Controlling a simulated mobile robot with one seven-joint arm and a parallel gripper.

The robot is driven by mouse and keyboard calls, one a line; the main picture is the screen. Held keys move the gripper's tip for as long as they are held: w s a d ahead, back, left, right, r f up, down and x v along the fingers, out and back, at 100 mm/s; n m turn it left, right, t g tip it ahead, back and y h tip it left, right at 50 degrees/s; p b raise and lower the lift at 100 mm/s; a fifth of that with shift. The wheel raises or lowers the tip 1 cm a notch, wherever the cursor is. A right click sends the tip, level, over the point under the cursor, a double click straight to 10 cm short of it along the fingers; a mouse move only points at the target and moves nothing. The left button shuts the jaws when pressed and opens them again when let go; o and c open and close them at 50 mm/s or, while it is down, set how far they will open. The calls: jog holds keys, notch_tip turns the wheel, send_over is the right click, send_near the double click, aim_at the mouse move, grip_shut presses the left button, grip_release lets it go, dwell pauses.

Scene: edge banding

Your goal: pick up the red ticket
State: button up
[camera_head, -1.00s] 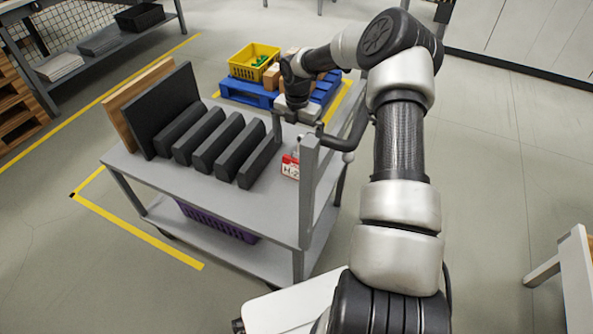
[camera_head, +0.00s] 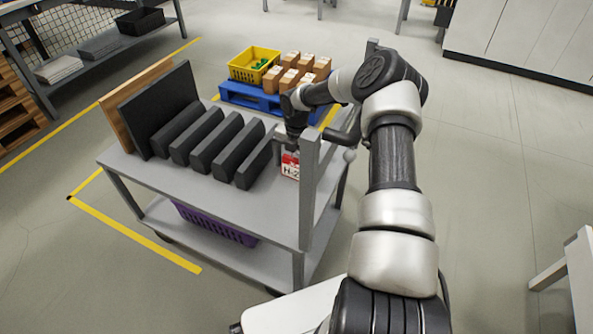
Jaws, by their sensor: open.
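The red ticket (camera_head: 291,167), red on top with a white panel marked "H-2", is at the right end of the grey cart's top (camera_head: 222,192), beside the cart's right upright. My gripper (camera_head: 289,151) points down just above the ticket's upper edge. It is open. The fingertips are small and partly hidden here, so I cannot tell whether they touch the ticket or stand on both sides of it.
A row of dark grey blocks (camera_head: 212,142) stands just left of the ticket, with a dark panel (camera_head: 163,110) and a wooden board (camera_head: 112,114) further left. The cart's upright post (camera_head: 308,187) stands close on the right. The cart's front top is clear.

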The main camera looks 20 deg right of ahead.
jog(key=shift+r, duration=0.1)
jog(key=c, duration=1.1)
